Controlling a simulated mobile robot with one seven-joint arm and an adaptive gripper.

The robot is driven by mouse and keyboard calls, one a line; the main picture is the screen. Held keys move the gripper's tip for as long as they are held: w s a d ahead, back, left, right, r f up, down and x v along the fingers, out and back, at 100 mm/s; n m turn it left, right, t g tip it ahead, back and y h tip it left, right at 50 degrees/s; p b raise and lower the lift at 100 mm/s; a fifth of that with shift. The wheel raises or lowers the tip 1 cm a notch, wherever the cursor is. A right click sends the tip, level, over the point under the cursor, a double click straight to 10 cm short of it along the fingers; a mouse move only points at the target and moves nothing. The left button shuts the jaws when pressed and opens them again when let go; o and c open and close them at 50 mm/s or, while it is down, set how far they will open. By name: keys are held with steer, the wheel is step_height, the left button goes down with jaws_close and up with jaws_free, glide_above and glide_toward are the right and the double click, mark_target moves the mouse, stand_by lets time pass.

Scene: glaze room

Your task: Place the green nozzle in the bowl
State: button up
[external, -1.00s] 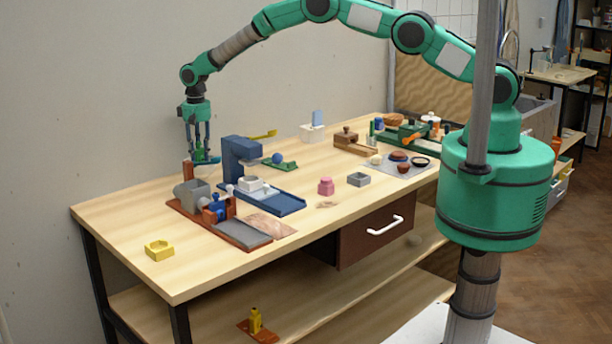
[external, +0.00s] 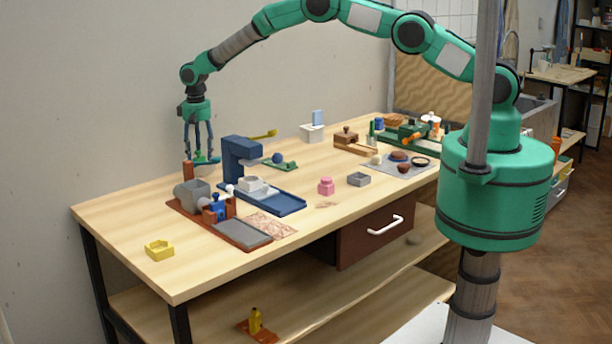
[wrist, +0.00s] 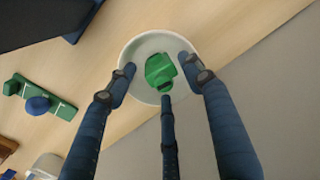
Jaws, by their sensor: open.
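The green nozzle (wrist: 160,70) lies inside the pale round bowl (wrist: 146,44) in the wrist view. My gripper (wrist: 158,78) is open above it, its dark blue fingers spread around the nozzle with gaps visible. In the external view my gripper (external: 201,156) points down over the bowl (external: 208,161) at the table's back left. The bowl is partly hidden there by the fingers and the blue stand, and I cannot make out the nozzle.
A tall blue stand (external: 240,160) rises close to the bowl's right. A brown-red base with a grey cylinder (external: 191,193) is in front. A green piece with a blue knob (external: 277,159) lies to the right. The wall is close behind.

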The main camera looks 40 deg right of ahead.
steer(key=shift+r+p, duration=0.65)
steer(key=shift+r, duration=2.75)
